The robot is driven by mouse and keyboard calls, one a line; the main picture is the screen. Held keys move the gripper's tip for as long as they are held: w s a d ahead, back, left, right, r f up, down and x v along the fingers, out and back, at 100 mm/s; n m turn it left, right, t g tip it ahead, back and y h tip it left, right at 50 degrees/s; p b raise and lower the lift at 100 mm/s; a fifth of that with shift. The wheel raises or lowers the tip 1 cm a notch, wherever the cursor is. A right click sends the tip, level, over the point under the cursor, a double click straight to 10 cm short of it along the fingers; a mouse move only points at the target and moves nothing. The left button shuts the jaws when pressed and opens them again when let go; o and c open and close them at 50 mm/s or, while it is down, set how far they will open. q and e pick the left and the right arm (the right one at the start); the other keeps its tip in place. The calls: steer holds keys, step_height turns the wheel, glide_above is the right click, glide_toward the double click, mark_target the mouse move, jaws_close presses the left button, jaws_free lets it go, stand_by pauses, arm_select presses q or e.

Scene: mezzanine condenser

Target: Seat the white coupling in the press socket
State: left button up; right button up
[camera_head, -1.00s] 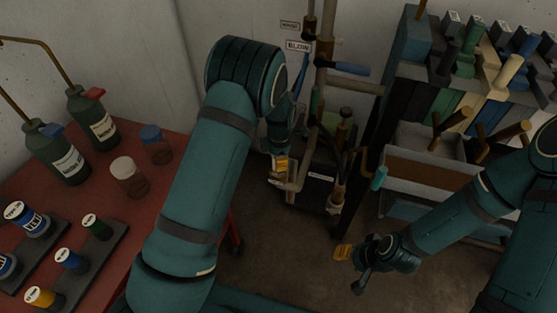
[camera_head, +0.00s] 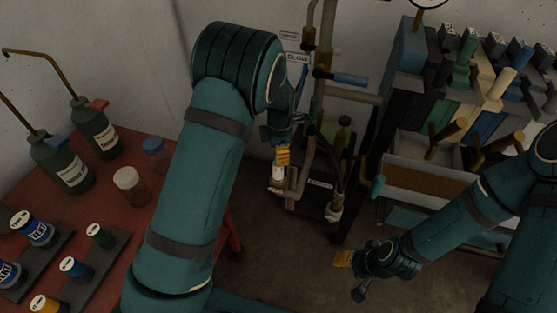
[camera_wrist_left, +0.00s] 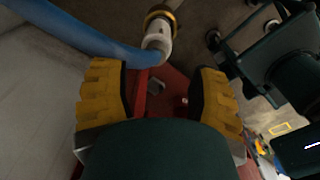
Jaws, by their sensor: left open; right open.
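A white coupling (camera_wrist_left: 158,42) with a brass ring sits at the end of a blue hose (camera_wrist_left: 85,32) in the left wrist view. It lies beyond my left fingertips, above the middle of the gap between them. My left gripper (camera_wrist_left: 160,92) is open, with yellow pads apart and nothing clearly between them. In the head view my left gripper (camera_head: 282,157) is beside the pipework, and a small pale part, probably the coupling (camera_head: 277,173), shows just below it. My right gripper (camera_head: 343,259) is open and empty, low over the floor. I cannot make out the press socket with certainty.
A red table (camera_head: 105,190) at left holds dark green bottles (camera_head: 65,165), jars (camera_head: 129,185) and capped cylinders in racks. Vertical pipes (camera_head: 325,40) and a dark unit stand close to my left gripper. A cluttered bench (camera_head: 425,170) is at right. Bare floor (camera_head: 290,250) lies between.

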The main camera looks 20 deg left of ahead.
arm_select(q)
steer(key=shift+r, duration=1.9)
